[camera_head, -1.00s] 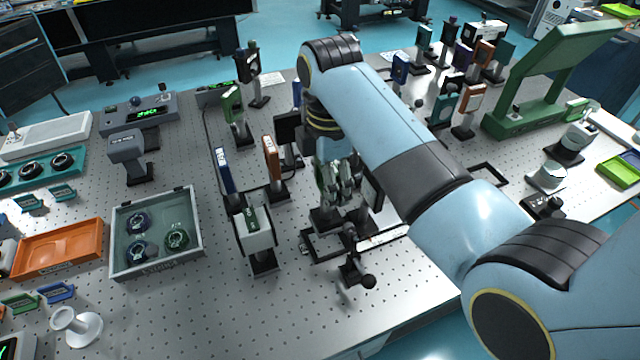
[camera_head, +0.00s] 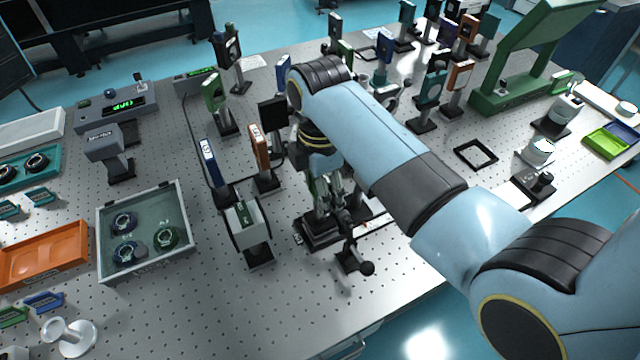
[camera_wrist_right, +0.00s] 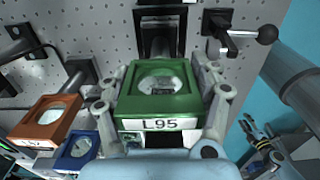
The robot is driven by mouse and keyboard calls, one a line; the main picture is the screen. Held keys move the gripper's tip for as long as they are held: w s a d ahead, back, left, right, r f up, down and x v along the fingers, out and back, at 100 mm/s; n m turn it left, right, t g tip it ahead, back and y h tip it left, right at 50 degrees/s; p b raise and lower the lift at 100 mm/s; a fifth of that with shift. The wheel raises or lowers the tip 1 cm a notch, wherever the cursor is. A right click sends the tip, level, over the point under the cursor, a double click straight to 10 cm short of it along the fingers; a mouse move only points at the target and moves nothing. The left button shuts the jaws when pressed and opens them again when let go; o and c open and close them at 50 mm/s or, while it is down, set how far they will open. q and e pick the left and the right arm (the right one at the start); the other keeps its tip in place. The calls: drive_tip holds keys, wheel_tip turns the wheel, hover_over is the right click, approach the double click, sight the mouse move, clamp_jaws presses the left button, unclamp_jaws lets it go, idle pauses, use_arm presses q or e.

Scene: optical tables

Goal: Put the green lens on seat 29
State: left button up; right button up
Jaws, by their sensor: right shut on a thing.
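The green lens (camera_wrist_right: 158,100), a square green frame with a round glass and a label reading L95, is held between the fingers of my right gripper (camera_wrist_right: 162,95) in the right wrist view. In the head view my right gripper (camera_head: 328,195) is over a black base (camera_head: 318,232) near the front of the table, and the lens is mostly hidden by the fingers and arm. A black post holder (camera_wrist_right: 158,32) shows just beyond the lens in the wrist view; contact between them cannot be told. No number 29 is readable. My left gripper is out of view.
A clamp with a black ball knob (camera_wrist_right: 266,34) stands close beside the holder. An orange-framed lens (camera_wrist_right: 48,117) and a blue-framed lens (camera_wrist_right: 76,150) are at left in the wrist view. A white-framed mount (camera_head: 248,225) stands left of my gripper. A grey tray (camera_head: 102,262) holds round parts.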

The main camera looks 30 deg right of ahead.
drive_tip(key=shift+s, duration=0.1)
drive_tip(key=o, duration=1.8)
drive_tip(key=shift+c, duration=0.2)
wheel_tip(320, 180, up, 10)
drive_tip(key=shift+r+b, duration=0.2)
drive_tip(key=shift+b, duration=0.45)
drive_tip(key=shift+r+p, duration=0.7)
drive_tip(key=shift+r, duration=0.75)
